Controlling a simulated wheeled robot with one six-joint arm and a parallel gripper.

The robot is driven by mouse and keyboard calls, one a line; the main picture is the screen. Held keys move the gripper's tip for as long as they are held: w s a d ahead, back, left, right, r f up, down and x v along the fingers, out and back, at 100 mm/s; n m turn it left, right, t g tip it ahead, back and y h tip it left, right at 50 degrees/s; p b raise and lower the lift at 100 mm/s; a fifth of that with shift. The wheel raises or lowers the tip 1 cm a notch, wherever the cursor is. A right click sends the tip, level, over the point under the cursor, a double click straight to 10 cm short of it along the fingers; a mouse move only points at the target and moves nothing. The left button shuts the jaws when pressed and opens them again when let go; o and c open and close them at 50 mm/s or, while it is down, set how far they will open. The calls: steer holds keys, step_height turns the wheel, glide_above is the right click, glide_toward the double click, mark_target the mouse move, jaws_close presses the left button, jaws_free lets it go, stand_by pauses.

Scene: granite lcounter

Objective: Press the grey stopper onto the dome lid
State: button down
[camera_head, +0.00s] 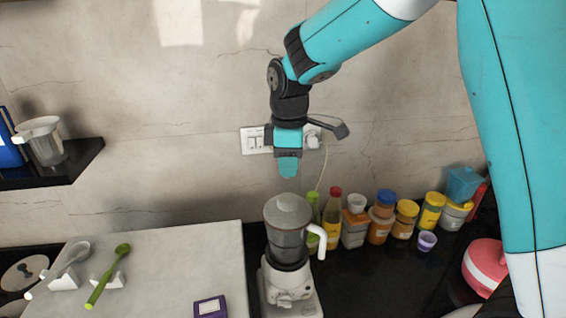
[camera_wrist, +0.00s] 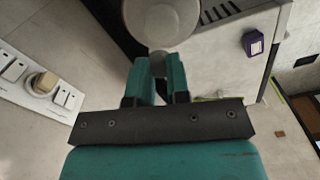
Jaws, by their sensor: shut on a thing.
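The dome lid (camera_head: 288,210) is grey and sits on top of the blender jar (camera_head: 288,243), which stands upright on its white base. My gripper (camera_head: 288,172) points down above the lid, with a gap between them. In the wrist view, my gripper (camera_wrist: 159,70) is shut on a small grey piece, the stopper (camera_wrist: 158,63), held between the teal fingers. The round grey lid (camera_wrist: 160,22) shows just beyond the fingertips. In the head view the stopper is hidden by the fingers.
Several jars and bottles, such as the orange-brown jar (camera_head: 380,225), stand right of the blender along the wall. A wall socket plate (camera_head: 257,141) is behind my gripper. The pale counter (camera_head: 170,265) at left holds spoons on rests and a purple box (camera_head: 210,307).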

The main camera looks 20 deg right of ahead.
mark_target(288, 198)
steer(key=shift+f+b, duration=1.55)
steer(key=shift+f, duration=0.95)
steer(key=shift+f, duration=0.5)
stand_by(0.8)
steer(key=c, duration=1)
jaws_free()
step_height(288, 198, up, 18)
steer(key=f+b, duration=0.1)
steer(key=b, duration=0.3)
steer(key=s+a+f+m+y+b, duration=0.1)
steer(key=s+a+f+m+b, duration=0.1)
steer(key=s+f, duration=0.5)
steer(key=s+a+f+m+y+b, duration=0.1)
steer(key=s+f+b, duration=0.3)
steer(key=s+f, duration=0.4)
steer(key=s+a+f+m+y+b, duration=0.2)
steer(key=s+f, duration=0.5)
steer(key=s, duration=0.4)
steer(key=shift+a+f+m+b, duration=0.4)
steer(key=shift+a+m+b, duration=0.1)
steer(key=shift+a+b, duration=0.3)
